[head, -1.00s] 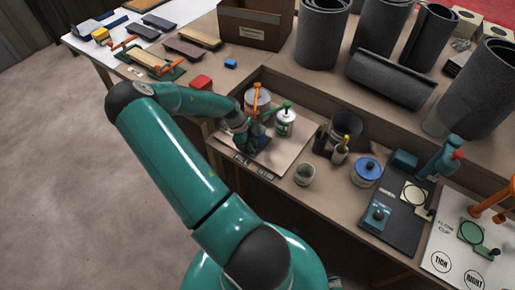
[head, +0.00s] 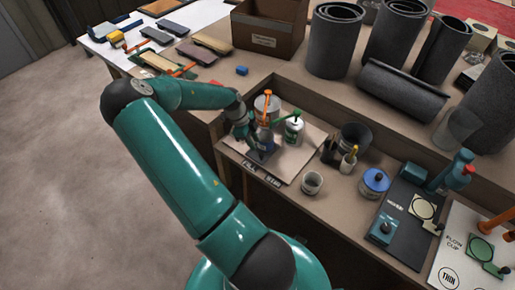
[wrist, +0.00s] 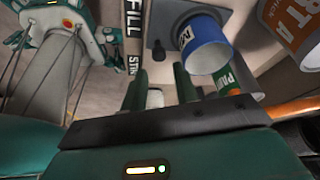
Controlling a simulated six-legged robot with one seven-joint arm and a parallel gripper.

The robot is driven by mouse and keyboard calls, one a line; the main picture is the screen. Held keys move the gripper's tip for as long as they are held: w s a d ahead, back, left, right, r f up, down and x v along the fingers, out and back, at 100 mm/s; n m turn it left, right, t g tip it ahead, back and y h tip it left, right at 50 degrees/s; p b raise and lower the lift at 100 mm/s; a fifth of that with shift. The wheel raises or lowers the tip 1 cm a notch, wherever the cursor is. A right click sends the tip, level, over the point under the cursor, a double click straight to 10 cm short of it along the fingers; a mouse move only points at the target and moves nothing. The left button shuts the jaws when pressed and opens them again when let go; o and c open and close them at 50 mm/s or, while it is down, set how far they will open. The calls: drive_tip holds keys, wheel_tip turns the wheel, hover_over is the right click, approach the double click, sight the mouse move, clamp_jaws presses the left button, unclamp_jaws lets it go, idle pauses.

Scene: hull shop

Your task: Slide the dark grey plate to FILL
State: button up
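The dark grey plate (wrist: 172,17) lies on the pale board beside the FILL label (wrist: 133,18) in the wrist view. A small dark knob (wrist: 158,50) stands at its near end, and a blue cup (wrist: 205,46) marked with letters stands on it. The STIR label (wrist: 135,64) follows FILL along the board edge. My gripper (wrist: 159,88) has its two fingers apart, with the knob just beyond the gap. In the head view my gripper (head: 252,143) is low over the plate (head: 257,156) and partly hides it.
A can with an orange handle (head: 267,106) and a green-labelled bottle (head: 294,131) stand close behind on the board. A small cup (head: 312,183), a tool holder (head: 346,162) and a blue-lidded tin (head: 375,182) stand to the right. The tray's raised wall surrounds the back.

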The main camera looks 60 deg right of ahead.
drive_tip(key=v, duration=0.7)
drive_tip(key=shift+w+r, duration=0.1)
drive_tip(key=shift+w, duration=0.05)
drive_tip(key=w+a+r+n+t+y, duration=0.1)
drive_tip(key=w+a+r+n+t, duration=0.15)
drive_tip(key=a+r+n, duration=0.4)
drive_tip(key=w+a+r+n+t+y, duration=0.1)
drive_tip(key=w+a+r+n, duration=0.25)
drive_tip(key=a, duration=0.65)
drive_tip(key=w+a+r+n+t+y, duration=0.1)
drive_tip(key=w+a+r+n+t, duration=0.1)
drive_tip(key=a+r+n, duration=0.5)
drive_tip(key=s+a+r+n+t, duration=0.1)
drive_tip(key=s+a+r+n, duration=0.2)
drive_tip(key=a+r+n, duration=0.1)
drive_tip(key=s+a+r+n+t+h, duration=0.1)
drive_tip(key=s+a+r+n+t, duration=0.1)
drive_tip(key=s+a+r+n, duration=0.2)
drive_tip(key=s+a+r+n+t+h, duration=0.1)
drive_tip(key=s+a+r+n, duration=0.3)
drive_tip(key=a+n, duration=0.4)
drive_tip(key=a, duration=0.3)
drive_tip(key=shift+r, duration=0.4)
